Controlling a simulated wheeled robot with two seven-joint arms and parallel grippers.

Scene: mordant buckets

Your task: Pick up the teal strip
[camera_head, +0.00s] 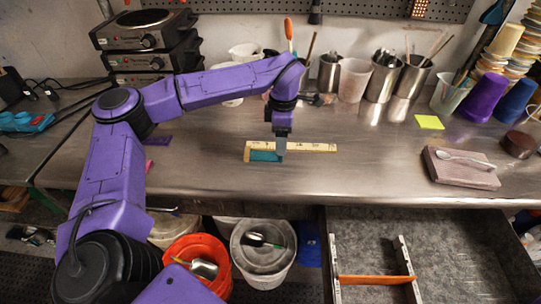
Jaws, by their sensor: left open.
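The teal strip (264,156) lies flat on the metal bench, along the lower edge of the left part of a pale ruler-like strip (310,146). My left gripper (281,152) points down at the right end of the teal strip, with its fingertips close to it. The fingers partly cover that end, and I cannot tell whether they touch it. The gripper is open. My right gripper is not in view.
Metal cups (382,80) stand at the back. An open drawer (455,255) and an orange bucket (197,262) are below the bench edge.

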